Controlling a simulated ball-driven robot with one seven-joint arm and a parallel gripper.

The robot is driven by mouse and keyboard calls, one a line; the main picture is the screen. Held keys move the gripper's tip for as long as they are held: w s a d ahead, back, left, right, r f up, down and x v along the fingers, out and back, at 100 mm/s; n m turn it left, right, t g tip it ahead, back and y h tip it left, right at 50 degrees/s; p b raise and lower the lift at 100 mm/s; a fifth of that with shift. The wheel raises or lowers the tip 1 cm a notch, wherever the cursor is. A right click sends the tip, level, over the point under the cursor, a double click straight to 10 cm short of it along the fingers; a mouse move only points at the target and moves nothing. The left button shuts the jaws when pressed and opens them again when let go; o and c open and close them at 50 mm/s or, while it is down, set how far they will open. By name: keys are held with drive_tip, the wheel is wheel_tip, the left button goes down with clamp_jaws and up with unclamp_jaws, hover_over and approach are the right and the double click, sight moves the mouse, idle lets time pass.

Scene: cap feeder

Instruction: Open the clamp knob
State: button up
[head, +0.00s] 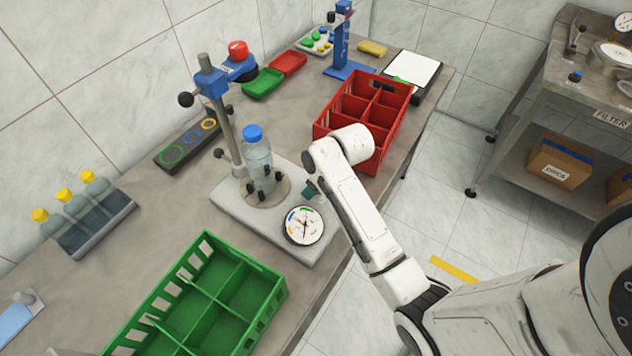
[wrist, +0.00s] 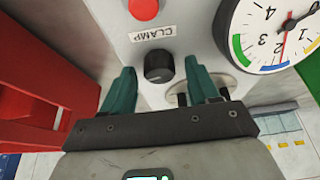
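The clamp knob (wrist: 159,65) is a black round knob on the pale front face of the test stand, below a white CLAMP label (wrist: 152,33). My gripper (wrist: 158,73) is open, with its teal fingers to the left and right of the knob. Gaps show on both sides, so the fingers appear apart from it. In the head view my gripper (head: 311,187) is at the stand's front side, mostly behind my wrist, and the knob is hidden. On the stand base (head: 232,205), a clear bottle (head: 259,165) with a blue cap (head: 253,133) stands upright on a round plate.
A red button (wrist: 143,9) is above the label. A dial gauge (head: 303,226) is right of the knob in the wrist view. A red crate (head: 335,122) is close on one side, a green crate (head: 267,311) on the other.

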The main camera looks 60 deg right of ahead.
drive_tip(key=c, duration=0.9)
drive_tip(key=shift+c, duration=0.2)
drive_tip(key=shift+r+n+p, duration=0.15)
drive_tip(key=shift+n+p, duration=0.2)
drive_tip(key=shift+n, duration=0.05)
drive_tip(key=shift+d+n+y+p, duration=0.1)
drive_tip(key=shift+n+y+p, duration=0.55)
drive_tip(key=shift+n, duration=0.35)
drive_tip(key=n, duration=0.2)
drive_tip(key=n+g+y+p, duration=0.1)
drive_tip(key=n, duration=0.1)
drive_tip(key=shift+w+d+n+y, duration=0.1)
drive_tip(key=shift+w+n+y, duration=0.05)
drive_tip(key=shift+n+y, duration=0.15)
drive_tip(key=n+g+y, duration=0.1)
drive_tip(key=n, duration=0.3)
drive_tip(key=shift+w+d+n, duration=0.1)
drive_tip(key=shift+n, duration=0.2)
drive_tip(key=shift+n+g+y+b, duration=0.35)
drive_tip(key=shift+n+g, duration=0.55)
drive_tip(key=shift+n, duration=1)
